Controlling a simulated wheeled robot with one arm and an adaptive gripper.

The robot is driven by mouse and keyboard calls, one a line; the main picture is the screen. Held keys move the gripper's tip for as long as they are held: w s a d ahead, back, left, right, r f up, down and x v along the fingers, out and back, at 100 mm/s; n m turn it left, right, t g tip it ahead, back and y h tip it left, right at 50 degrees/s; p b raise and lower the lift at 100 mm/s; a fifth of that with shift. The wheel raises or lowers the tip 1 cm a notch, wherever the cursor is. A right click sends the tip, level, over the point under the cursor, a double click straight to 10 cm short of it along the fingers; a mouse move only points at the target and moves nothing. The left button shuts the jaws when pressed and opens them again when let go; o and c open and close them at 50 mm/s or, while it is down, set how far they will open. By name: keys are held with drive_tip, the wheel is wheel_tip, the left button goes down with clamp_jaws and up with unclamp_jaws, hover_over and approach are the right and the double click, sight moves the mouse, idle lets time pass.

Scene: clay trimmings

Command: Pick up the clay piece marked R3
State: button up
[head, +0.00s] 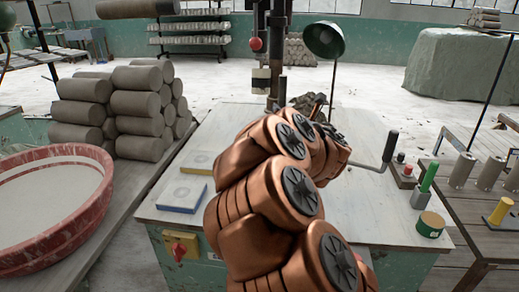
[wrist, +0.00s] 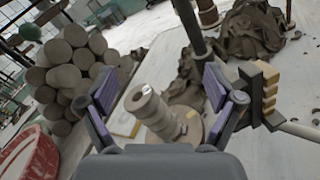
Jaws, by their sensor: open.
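No R3 mark is legible in either view, so I cannot tell which piece bears it. Dark brown clay trimmings (wrist: 250,32) lie in a crumpled heap on the pale worktop in the wrist view, beyond the right finger. A ribbed grey-brown cylindrical form (wrist: 158,114) with a small pale spot on its end shows between the fingers, lower in the picture. I cannot tell its distance from them. My gripper (wrist: 160,88) is open, its purple-padded fingers wide apart with nothing held. In the head view my copper arm covers the middle of the worktop and hides the gripper.
A machine column (head: 275,50) and a green lamp (head: 324,40) rise behind my arm. Stacked clay cylinders (head: 135,105) and a red-rimmed basin (head: 60,160) are left.

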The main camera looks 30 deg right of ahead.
drive_tip(key=a+f+n+t+y+b, duration=0.15)
drive_tip(key=a+f+n+y, duration=0.25)
drive_tip(key=f+n+y, duration=0.4)
drive_tip(key=w+a+n+p, duration=0.1)
drive_tip(key=w+n, duration=0.1)
drive_tip(key=w, duration=0.6)
drive_tip(key=shift+w+a+r+h, duration=0.15)
drive_tip(key=shift+h, duration=0.15)
drive_tip(key=shift+g, duration=0.25)
clamp_jaws()
